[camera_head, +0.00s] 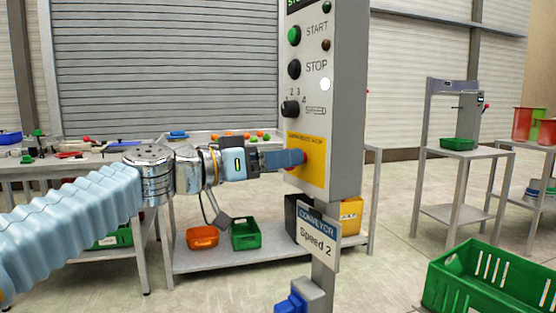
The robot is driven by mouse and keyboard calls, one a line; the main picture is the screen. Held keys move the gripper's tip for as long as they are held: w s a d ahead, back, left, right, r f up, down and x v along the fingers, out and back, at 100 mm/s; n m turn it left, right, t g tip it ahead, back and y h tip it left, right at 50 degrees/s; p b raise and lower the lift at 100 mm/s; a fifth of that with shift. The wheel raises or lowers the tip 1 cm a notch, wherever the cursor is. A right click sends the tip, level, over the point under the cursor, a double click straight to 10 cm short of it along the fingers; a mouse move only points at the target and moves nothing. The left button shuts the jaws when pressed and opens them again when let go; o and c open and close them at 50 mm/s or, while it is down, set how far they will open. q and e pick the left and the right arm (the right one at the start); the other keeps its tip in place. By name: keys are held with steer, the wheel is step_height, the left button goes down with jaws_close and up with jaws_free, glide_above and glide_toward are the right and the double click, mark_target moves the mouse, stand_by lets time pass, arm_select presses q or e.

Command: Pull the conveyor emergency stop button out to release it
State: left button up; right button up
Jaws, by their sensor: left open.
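The control panel (345,100) is a grey upright box on a post. The red emergency stop button (304,157) sits on a yellow plate (313,172) low on its front face, mostly hidden behind my blue fingers. My left gripper (292,159) is open and reaches in from the left, with its fingertips at the button. I cannot tell whether the fingers touch it. My right gripper does not show.
Above the plate are a speed knob (291,109), a black stop button (294,69) and a green start button (294,35). A green crate (490,285) stands at lower right. A table (220,262) with bins stands behind.

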arm_select(q)
steer(key=b+v, duration=0.3)
steer(key=v, duration=1)
steer(key=shift+s+a, duration=0.15)
steer(key=shift+a, duration=0.05)
